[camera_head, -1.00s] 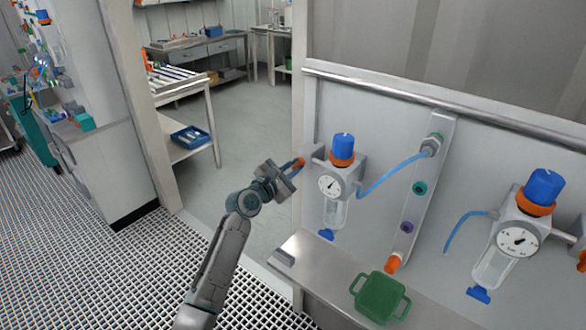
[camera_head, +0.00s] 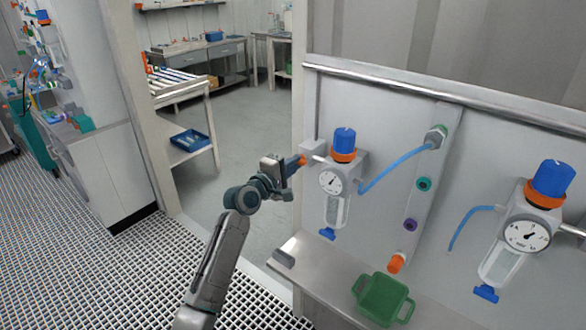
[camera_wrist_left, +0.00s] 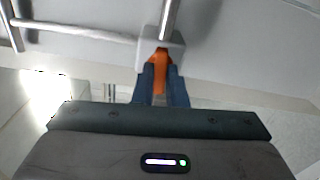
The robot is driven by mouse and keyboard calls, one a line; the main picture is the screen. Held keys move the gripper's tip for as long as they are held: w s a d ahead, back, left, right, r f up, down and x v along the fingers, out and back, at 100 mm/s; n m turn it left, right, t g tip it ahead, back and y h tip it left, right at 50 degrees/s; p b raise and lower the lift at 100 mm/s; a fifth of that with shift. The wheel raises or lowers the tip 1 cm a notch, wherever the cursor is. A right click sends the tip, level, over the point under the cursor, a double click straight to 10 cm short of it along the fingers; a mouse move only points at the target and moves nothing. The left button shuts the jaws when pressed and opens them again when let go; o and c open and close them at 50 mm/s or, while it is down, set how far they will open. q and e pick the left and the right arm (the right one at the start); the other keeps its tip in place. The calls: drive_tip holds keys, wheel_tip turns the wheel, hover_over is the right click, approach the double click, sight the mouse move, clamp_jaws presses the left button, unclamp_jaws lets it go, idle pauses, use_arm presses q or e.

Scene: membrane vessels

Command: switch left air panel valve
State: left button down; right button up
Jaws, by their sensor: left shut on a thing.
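The left air panel valve has an orange handle (camera_head: 301,160) on a grey block (camera_head: 314,149), at the left end of the left air unit. In the left wrist view the orange handle (camera_wrist_left: 161,72) stands between my two fingers, below a grey pipe. My left gripper (camera_head: 292,165) is shut on the handle; its fingertips (camera_wrist_left: 161,84) touch it on both sides. The left air unit has a blue knob (camera_head: 344,139), a round gauge (camera_head: 331,181) and a clear bowl (camera_head: 335,211). My right gripper is not in view.
A second air unit with a gauge (camera_head: 526,234) hangs at the right. Between them runs a grey bracket (camera_head: 424,205) with coloured ports. A green tray (camera_head: 382,297) sits on the steel ledge (camera_head: 335,272). The doorway at left has open floor.

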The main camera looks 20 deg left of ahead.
use_arm(q)
drive_tip(key=shift+f+m, duration=0.1)
drive_tip(key=shift+m, duration=0.4)
drive_tip(key=c, duration=1.5)
unclamp_jaws()
drive_tip(key=shift+o, duration=0.2)
drive_tip(key=shift+s+b, duration=0.1)
drive_tip(key=shift+b, duration=0.2)
drive_tip(key=b+v, duration=0.2)
drive_tip(key=v, duration=0.8)
drive_tip(key=shift+s, duration=0.3)
drive_tip(key=shift+a, duration=0.15)
